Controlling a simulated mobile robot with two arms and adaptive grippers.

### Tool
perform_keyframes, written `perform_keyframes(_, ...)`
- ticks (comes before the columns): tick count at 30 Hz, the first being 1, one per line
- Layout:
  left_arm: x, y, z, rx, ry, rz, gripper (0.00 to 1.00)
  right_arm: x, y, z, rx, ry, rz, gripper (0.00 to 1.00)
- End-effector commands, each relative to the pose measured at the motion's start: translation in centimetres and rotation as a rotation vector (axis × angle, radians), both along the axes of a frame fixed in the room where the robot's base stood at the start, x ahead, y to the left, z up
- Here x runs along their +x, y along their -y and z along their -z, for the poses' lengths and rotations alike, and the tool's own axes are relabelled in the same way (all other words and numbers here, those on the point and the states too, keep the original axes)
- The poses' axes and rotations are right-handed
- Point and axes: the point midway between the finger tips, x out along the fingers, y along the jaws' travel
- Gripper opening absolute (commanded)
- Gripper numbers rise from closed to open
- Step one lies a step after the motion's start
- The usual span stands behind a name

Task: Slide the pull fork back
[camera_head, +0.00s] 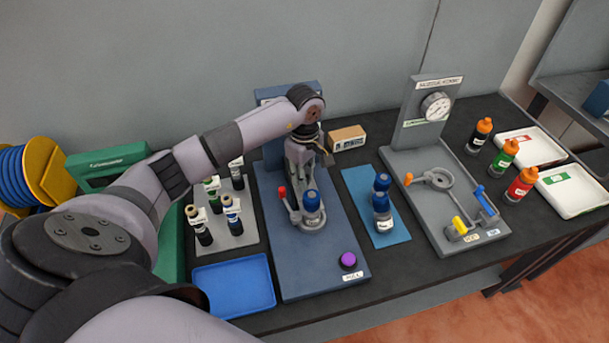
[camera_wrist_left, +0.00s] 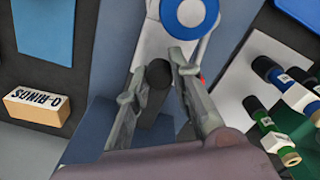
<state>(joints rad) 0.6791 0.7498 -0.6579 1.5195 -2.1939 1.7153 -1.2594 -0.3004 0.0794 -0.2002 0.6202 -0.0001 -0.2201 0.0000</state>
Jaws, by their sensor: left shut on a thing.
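The grey pull fork (camera_wrist_left: 150,42) shows in the left wrist view, running from a round blue-capped part to a black knob (camera_wrist_left: 158,74). My left gripper (camera_wrist_left: 157,88) has a finger on each side of this knob and is shut on it. In the head view my left gripper (camera_head: 308,160) points down over the back of the blue base plate (camera_head: 327,258) and hides most of the fork. A blue-capped bottle (camera_head: 311,203) stands upright in a grey holder on the plate. A red-tipped lever (camera_head: 282,191) is beside it. My right gripper is not in view.
An O-rings box (camera_head: 347,138) is close right of my left gripper. Several vials (camera_head: 232,212) stand left of the plate. A blue mat (camera_head: 362,205) with blue-capped bottles lies right of it, then a gauge station (camera_head: 410,165). The blue tray (camera_head: 232,285) is empty.

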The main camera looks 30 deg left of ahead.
Motion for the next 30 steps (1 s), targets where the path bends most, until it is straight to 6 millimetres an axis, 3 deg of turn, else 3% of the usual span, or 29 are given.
perform_keyframes(12, 3.9, -4.4, 0.4, 0.001, 0.005, -0.004, 0.00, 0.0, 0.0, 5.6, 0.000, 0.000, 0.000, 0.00)
perform_keyframes(25, 4.6, -5.4, -0.2, 0.002, 0.005, -0.003, 0.00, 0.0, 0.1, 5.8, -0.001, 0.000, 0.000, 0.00)
perform_keyframes(26, 4.6, -5.4, -0.2, 0.002, 0.006, -0.003, 0.21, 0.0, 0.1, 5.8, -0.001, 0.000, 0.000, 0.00)
perform_keyframes(30, 4.6, -5.4, -0.1, 0.002, 0.005, -0.003, 0.31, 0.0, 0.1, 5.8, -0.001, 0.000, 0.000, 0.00)
